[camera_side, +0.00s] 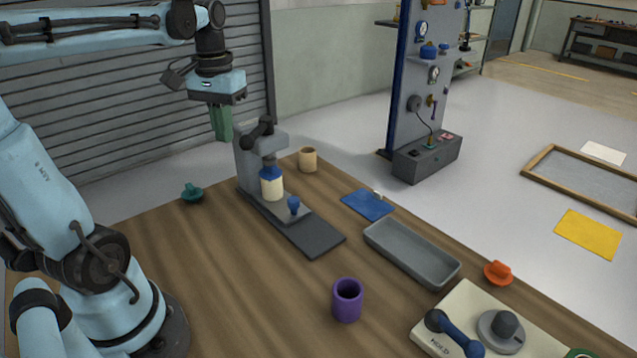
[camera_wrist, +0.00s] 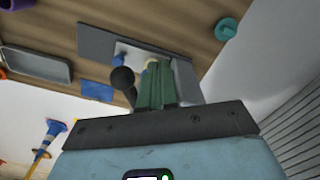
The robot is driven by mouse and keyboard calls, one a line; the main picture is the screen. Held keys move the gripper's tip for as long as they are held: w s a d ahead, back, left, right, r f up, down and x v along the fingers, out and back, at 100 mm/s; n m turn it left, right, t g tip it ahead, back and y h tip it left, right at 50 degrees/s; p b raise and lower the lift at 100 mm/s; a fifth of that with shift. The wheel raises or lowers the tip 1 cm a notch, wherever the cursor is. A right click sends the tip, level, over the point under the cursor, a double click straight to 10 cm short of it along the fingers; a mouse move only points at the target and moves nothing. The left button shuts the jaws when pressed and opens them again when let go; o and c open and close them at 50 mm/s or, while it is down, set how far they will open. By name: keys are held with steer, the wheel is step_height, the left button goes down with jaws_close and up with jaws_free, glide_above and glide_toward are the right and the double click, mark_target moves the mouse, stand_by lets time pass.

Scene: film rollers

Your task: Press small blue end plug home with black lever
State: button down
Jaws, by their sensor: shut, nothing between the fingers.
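The press (camera_side: 244,165) stands on the wooden table with its black lever (camera_side: 258,132) at its top. A cream roller (camera_side: 272,190) stands upright under the press, with a blue end plug (camera_side: 270,173) at its top; how far in the plug sits I cannot tell. A separate blue plug (camera_side: 294,205) with a round knob is on the press base to the right. My gripper (camera_side: 223,136) is shut and empty, its green fingers pointing down to the left of the lever. In the wrist view the fingers (camera_wrist: 156,66) partly hide the press, and the lever's dark ball end (camera_wrist: 122,78) shows beside them.
A teal plug (camera_side: 192,193) lies left of the press and a tan cup (camera_side: 307,160) behind it. A blue mat (camera_side: 368,204), grey tray (camera_side: 395,243), purple cup (camera_side: 347,300), orange plug (camera_side: 498,273) and cream panel (camera_side: 455,308) are to the right.

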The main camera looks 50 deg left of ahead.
steer(key=shift+r, duration=2.4)
steer(key=w+d+f+m+t+y, duration=0.2)
steer(key=w+d+f+m+t, duration=0.1)
steer(key=w+d+t, duration=0.25)
steer(key=s+d+f+m+t+h, duration=0.1)
steer(key=s+d+f+m+h, duration=0.1)
steer(key=d+f, duration=0.6)
steer(key=s+d+m, duration=0.1)
steer(key=d, duration=0.2)
steer(key=shift+s+d+f+t, duration=0.15)
steer(key=shift+s+t, duration=0.15)
steer(key=shift+t, duration=0.05)
